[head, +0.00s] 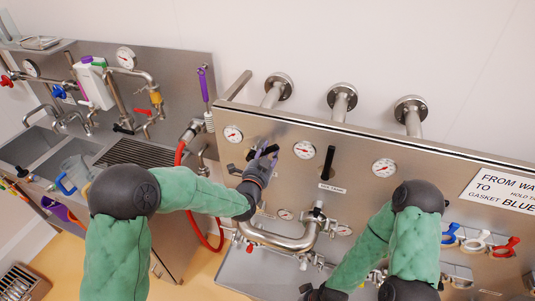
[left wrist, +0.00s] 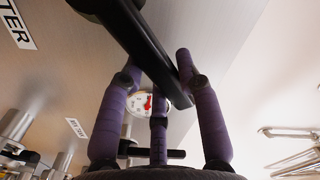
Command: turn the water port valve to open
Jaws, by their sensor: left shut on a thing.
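My left gripper (head: 264,155), with purple fingers, is at the steel panel between two gauges. In the left wrist view its fingers (left wrist: 188,75) are closed around a long black valve handle (left wrist: 150,50), which runs diagonally from upper left to lower right. A label ending in "TER" (left wrist: 15,24) is on the panel near this handle. In the head view the gripper hides most of the held handle. Another black handle (head: 328,162) stands upright on the panel to the right, above a small label. My right gripper (head: 325,292) is at the bottom edge; its fingers are not clear.
Gauges (head: 304,149) and steel pipes (head: 280,239) are close around the left gripper. A red hose (head: 181,190) hangs to its left. Another black handle (left wrist: 150,154) lies crosswise low in the wrist view. Coloured clamps (head: 475,240) hang at the right.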

